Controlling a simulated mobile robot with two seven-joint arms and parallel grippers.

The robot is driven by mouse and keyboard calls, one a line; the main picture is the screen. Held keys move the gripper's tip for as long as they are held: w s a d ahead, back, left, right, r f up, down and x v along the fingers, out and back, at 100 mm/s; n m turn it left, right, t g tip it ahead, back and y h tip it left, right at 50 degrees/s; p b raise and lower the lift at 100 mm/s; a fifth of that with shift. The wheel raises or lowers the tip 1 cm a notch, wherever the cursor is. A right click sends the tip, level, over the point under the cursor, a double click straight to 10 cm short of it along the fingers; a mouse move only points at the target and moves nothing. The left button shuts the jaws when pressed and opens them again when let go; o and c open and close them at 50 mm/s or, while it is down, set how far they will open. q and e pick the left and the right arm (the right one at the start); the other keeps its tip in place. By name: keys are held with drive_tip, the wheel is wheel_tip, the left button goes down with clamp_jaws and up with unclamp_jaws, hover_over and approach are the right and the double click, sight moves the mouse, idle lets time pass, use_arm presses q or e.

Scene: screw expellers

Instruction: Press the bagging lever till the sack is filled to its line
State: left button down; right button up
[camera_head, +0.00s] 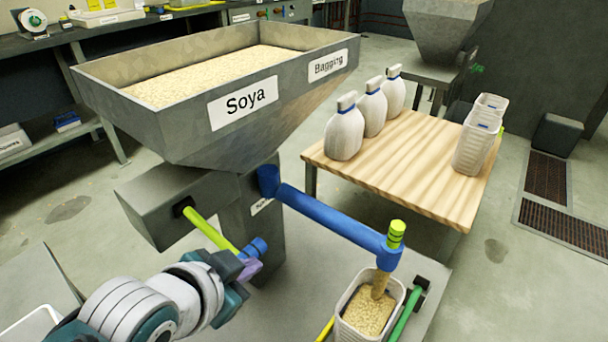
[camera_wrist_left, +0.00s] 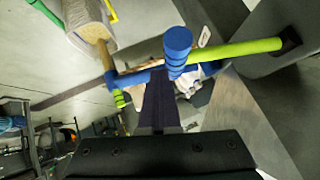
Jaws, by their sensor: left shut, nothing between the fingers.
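The soya hopper (camera_head: 180,130) stands at centre left, full of pale beans. Its bagging lever (camera_head: 208,229), a yellow-green bar with a blue knob (camera_head: 258,248), slopes down from the grey housing. The lever also shows in the left wrist view (camera_wrist_left: 235,49). My left gripper (camera_head: 246,272) is shut and empty, right at the knob; I cannot tell whether it touches. A blue spout pipe (camera_head: 330,218) ends over the open white sack (camera_head: 346,330), and a stream of beans (camera_head: 380,284) falls into it. Beans lie high in the sack; its fill line cannot be made out. My right gripper is out of view.
A wooden table (camera_head: 400,160) behind holds several white closed sacks (camera_head: 345,130) and open sacks (camera_head: 473,148). A green bar (camera_head: 406,312) stands right beside the sack being filled. A second hopper (camera_head: 445,35) stands at the back.

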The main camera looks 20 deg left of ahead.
use_arm(q)
drive_tip(key=s+d+r+p, duration=0.2)
drive_tip(key=s+r+p, duration=0.1)
drive_tip(key=s+r, duration=0.3)
drive_tip(key=shift+s+d+r+p, duration=0.25)
drive_tip(key=shift+s+d+p, duration=0.1)
drive_tip(key=shift+s, duration=0.9)
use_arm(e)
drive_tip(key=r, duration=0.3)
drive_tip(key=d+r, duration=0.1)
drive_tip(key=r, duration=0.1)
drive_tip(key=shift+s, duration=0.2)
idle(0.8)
use_arm(q)
drive_tip(key=s+a+r+n+g+p, duration=0.15)
drive_tip(key=s+r+p, duration=0.25)
drive_tip(key=r, duration=0.4)
drive_tip(key=s+r+n+g+p, duration=0.1)
drive_tip(key=s+r+g+p, duration=0.3)
drive_tip(key=r, duration=0.4)
drive_tip(key=s+a+r+n+g+p, duration=0.1)
drive_tip(key=s+r+p, duration=0.35)
drive_tip(key=r, duration=0.25)
wheel_tip(320, 180, up, 36)
drive_tip(key=w+p, duration=0.1)
drive_tip(key=p, duration=3.6)
drive_tip(key=shift+a+r, duration=0.15)
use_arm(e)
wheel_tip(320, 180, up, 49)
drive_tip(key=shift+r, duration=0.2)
